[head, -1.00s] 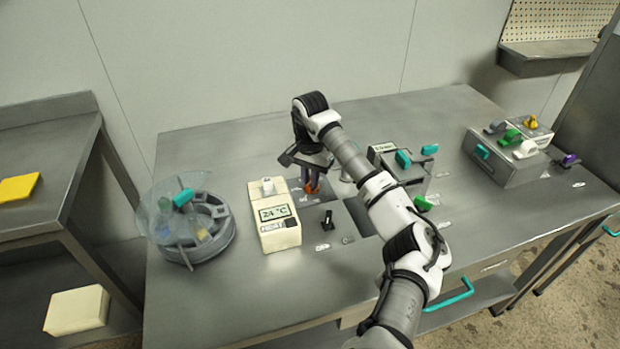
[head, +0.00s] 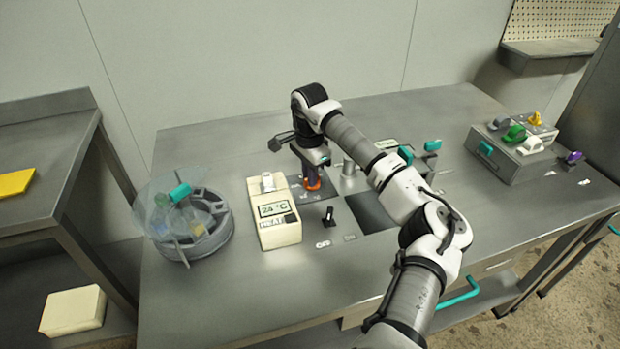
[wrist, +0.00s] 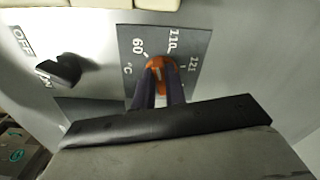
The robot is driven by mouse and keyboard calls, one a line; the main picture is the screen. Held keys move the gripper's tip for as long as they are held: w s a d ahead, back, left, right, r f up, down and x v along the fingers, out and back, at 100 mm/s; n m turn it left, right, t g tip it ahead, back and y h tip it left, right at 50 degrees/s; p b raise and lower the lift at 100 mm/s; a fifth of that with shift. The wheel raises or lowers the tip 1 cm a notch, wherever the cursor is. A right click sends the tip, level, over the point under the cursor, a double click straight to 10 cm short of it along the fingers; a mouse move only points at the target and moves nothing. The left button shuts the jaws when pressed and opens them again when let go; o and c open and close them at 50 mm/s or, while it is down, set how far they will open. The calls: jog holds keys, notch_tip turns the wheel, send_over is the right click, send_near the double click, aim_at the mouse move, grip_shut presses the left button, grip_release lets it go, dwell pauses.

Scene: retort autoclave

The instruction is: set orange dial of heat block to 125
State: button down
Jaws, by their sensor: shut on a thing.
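The orange dial (wrist: 160,68) sits on a dark plate (wrist: 190,45) marked 60, 110, 121 and °C in the wrist view. Part of the scale is hidden by my gripper. In the head view the orange dial (head: 312,184) is right of the cream heat block (head: 279,233), whose display reads 24 °C. My gripper (wrist: 160,84) is shut on the orange dial, its two fingers on either side of it. The dial's exact setting is hard to read.
A black switch (head: 328,216) with OFF lettering beside it in the wrist view stands in front of the dial. A round clear-lidded centrifuge-like device (head: 190,238) is at the left. A grey box with coloured handles (head: 508,160) is at the right. The front tabletop is clear.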

jog(key=m+b, duration=0.1)
jog(key=m, duration=0.2)
jog(key=shift+w+m, duration=0.15)
jog(key=shift+m, duration=0.25)
jog(key=m+b, duration=0.1)
jog(key=m, duration=0.2)
jog(key=shift+w+m, duration=0.1)
jog(key=shift+m, duration=0.2)
jog(key=m+b, duration=0.1)
jog(key=m, duration=0.2)
jog(key=shift+w+m, duration=0.1)
jog(key=shift+m, duration=0.3)
jog(key=m, duration=0.4)
jog(key=shift+w+d+b, duration=0.1)
jog(key=shift+w+b, duration=0.05)
jog(key=shift+b, duration=0.15)
jog(key=m, duration=0.4)
jog(key=m+b, duration=0.1)
jog(key=m, duration=0.2)
jog(key=shift+d+m, duration=0.15)
jog(key=shift+m, duration=0.15)
jog(key=m, duration=0.3)
jog(key=shift+w+d+m+b, duration=0.1)
jog(key=shift+d+m+b, duration=0.05)
jog(key=shift+m+b, duration=0.5)
jog(key=shift+m, duration=1.55)
jog(key=shift+r, duration=0.1)
